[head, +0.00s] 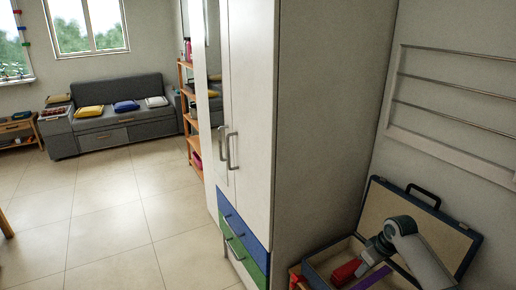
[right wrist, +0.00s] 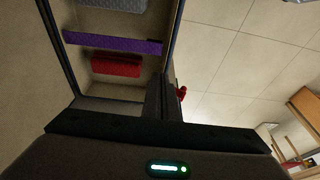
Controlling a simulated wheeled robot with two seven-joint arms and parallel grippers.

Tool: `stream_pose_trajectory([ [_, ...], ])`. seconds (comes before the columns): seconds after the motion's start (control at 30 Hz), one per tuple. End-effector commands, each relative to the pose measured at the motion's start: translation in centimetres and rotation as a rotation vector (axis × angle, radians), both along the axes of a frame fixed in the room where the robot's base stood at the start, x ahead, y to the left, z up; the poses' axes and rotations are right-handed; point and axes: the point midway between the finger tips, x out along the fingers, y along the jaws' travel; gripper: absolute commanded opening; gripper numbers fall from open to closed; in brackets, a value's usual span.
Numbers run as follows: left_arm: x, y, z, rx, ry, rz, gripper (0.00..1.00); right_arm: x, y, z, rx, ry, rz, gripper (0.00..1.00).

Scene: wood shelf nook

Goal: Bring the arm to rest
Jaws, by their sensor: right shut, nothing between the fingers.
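My right arm comes in at the lower right of the head view. Its right gripper (head: 363,266) points down over an open case (head: 462,240). In the right wrist view the gripper (right wrist: 163,82) shows dark fingers shut together with nothing between them. The same case (right wrist: 52,40) lies beside and below the fingers there. My left gripper is in neither view.
The case holds a red block (right wrist: 116,65), a purple bar (right wrist: 112,43) and a grey-blue piece (right wrist: 112,5). A tall white cabinet (head: 250,100) stands left of it. A wall rack (head: 455,110) hangs behind. Open tiled floor (head: 110,225) lies left.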

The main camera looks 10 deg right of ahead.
Motion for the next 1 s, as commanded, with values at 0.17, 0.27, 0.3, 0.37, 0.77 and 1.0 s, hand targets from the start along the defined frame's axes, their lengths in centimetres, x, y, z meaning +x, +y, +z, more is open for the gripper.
stream_pose_trajectory([
  [0.17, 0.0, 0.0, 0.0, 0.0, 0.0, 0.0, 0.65, -2.2, 2.4, -2.4, -0.01, 0.01, 0.022, 0.0],
  [0.27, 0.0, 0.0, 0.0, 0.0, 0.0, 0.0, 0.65, -4.6, 4.6, -4.4, -0.019, 0.017, 0.039, 0.0],
  [0.3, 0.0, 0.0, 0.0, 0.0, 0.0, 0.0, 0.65, -5.7, 5.6, -5.2, -0.024, 0.018, 0.044, 0.0],
  [0.37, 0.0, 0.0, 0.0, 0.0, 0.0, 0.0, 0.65, -7.7, 7.3, -6.5, -0.028, 0.019, 0.052, 0.0],
  [0.77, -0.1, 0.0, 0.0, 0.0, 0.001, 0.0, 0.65, -23.2, 16.5, -10.5, -0.032, -0.002, 0.015, 0.0],
  [1.0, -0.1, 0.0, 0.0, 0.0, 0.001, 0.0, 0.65, -31.3, 18.9, -9.0, -0.033, -0.021, -0.077, 0.0],
])
